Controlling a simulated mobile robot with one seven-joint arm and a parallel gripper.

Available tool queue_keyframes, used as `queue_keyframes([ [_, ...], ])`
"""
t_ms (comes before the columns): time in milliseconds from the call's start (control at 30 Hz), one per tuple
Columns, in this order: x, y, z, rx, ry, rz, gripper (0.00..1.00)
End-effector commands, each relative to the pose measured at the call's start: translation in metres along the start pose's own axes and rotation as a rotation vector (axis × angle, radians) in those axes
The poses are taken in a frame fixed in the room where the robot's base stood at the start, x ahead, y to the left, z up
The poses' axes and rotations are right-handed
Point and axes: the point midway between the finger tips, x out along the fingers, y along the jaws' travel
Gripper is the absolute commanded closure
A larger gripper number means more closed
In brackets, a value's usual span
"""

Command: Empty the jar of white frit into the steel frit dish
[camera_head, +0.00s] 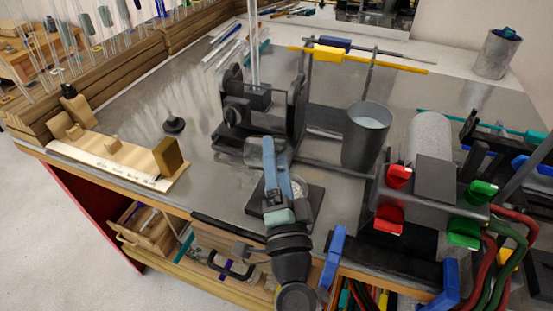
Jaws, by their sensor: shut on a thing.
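My gripper (272,165) reaches in from the bottom over the front of the steel bench. Its pale blue fingers are shut on a clear glass jar (252,152), which is partly hidden by them. I cannot make out the jar's tilt or what is left in it. Just right of and below the fingers, a small round dish (302,189) with white grains in it sits on a dark square plate (314,207). The fingers cover the dish's left part. Whether the jar touches the dish is not clear.
A burner stand (239,110) with upright glass rods stands behind the gripper. A grey metal cup (367,135) is to its right, beside a torch with red and green knobs (465,233). A wooden rack (110,150) lies left. The bench between is mostly clear.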

Motion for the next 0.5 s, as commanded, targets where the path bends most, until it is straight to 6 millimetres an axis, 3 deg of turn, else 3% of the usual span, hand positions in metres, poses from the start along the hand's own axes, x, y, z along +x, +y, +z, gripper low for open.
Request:
queue_keyframes([
  [500,0.006,-0.022,-0.009,-0.287,-0.128,0.119,1.00],
])
